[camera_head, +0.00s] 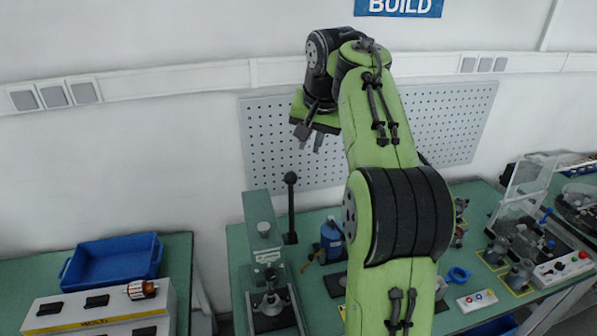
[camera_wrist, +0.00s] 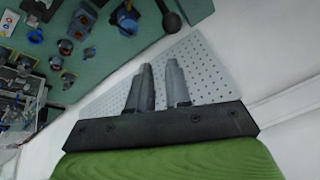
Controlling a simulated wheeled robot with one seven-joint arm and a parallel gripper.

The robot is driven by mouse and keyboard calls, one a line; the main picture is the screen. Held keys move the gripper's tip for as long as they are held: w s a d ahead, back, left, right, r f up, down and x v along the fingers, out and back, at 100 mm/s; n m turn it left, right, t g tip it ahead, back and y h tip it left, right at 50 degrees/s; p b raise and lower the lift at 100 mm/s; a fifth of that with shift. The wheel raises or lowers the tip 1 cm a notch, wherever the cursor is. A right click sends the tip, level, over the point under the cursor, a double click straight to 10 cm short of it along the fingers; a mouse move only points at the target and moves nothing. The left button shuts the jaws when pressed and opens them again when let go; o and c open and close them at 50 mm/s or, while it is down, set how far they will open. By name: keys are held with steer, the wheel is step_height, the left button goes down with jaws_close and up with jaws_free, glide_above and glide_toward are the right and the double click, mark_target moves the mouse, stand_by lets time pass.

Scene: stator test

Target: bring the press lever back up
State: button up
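The press (camera_head: 262,222) is a green column on the left part of the middle bench. Its lever (camera_head: 291,205) is a dark rod on the column's right side. It stands near upright, with a black ball knob at the top. In the wrist view the knob (camera_wrist: 172,22) shows at the top, beyond the fingertips. My gripper (camera_head: 309,143) is raised in front of the perforated wall panel, above the knob and slightly right of it in the head view, touching nothing. In the wrist view its two grey fingers (camera_wrist: 160,68) are apart with nothing between them.
A blue bottle (camera_head: 332,238) stands right of the lever. A blue tray (camera_head: 112,262) sits on the left bench. A fixture with a clear guard (camera_head: 522,190) and a button box (camera_head: 562,268) are at the right. The perforated panel (camera_head: 270,130) is on the wall behind.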

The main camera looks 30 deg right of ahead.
steer(key=s+f+m+t+b, duration=0.1)
steer(key=s, duration=0.1)
steer(key=s+f+m+t+b, duration=0.1)
steer(key=s+m, duration=0.1)
steer(key=s+f+m+b, duration=0.1)
steer(key=s+b, duration=0.1)
steer(key=shift+d+f+m+t+h, duration=0.15)
steer(key=shift+f+m+t+h, duration=0.15)
steer(key=shift+f+t, duration=0.1)
jaws_close()
steer(key=s+a+f+m+t+b, duration=0.1)
steer(key=s+a+m+t+b, duration=0.3)
steer(key=s+m, duration=0.2)
steer(key=b, duration=0.2)
glide_toward(294, 183)
step_height(294, 183, down, 4)
steer(key=w, duration=0.3)
steer(key=w+d, duration=0.1)
steer(key=w, duration=0.1)
steer(key=shift+w+r+y, duration=0.2)
steer(key=shift+r+y, duration=0.05)
steer(key=shift+y, duration=0.15)
steer(key=shift+r+p, duration=0.1)
steer(key=shift+p, duration=0.3)
